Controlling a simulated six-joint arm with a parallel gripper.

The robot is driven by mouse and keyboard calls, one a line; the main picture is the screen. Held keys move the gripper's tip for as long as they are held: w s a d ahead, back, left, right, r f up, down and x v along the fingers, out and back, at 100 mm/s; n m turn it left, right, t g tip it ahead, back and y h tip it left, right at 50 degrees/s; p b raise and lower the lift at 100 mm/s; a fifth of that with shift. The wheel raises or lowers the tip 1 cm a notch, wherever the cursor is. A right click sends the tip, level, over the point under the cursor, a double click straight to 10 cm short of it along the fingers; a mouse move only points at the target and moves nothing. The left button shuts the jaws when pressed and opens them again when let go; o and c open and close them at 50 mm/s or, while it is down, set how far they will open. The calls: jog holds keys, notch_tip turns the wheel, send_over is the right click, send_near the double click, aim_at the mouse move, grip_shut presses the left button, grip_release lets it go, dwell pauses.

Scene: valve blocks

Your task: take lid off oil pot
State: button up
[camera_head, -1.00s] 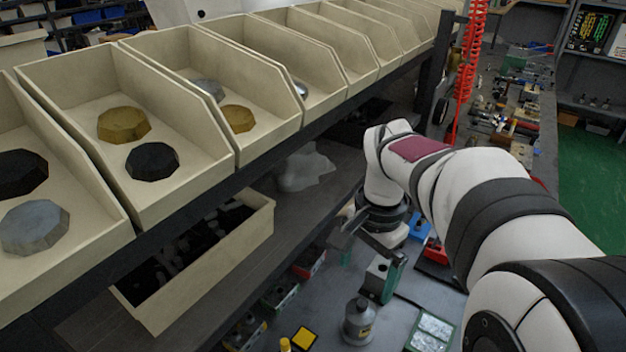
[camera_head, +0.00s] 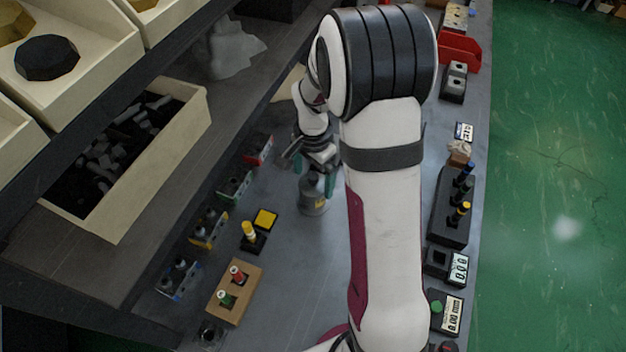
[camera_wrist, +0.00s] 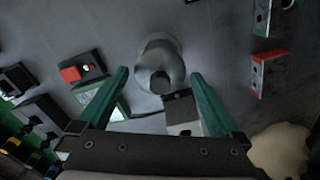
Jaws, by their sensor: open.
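Nothing is held, and contact cannot be told.
Left of the pot are a yellow-topped black block (camera_head: 265,219), a yellow valve (camera_head: 249,232) and a wooden board with red and green knobs (camera_head: 247,277). A cream crate (camera_head: 190,122) stands on the shelf. A small white-and-dark block (camera_wrist: 183,112) lies beside the pot in the wrist view.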

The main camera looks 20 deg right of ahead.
jog(key=c, duration=1.1)
jog(key=shift+c, duration=0.2)
jog(key=shift+r, duration=0.1)
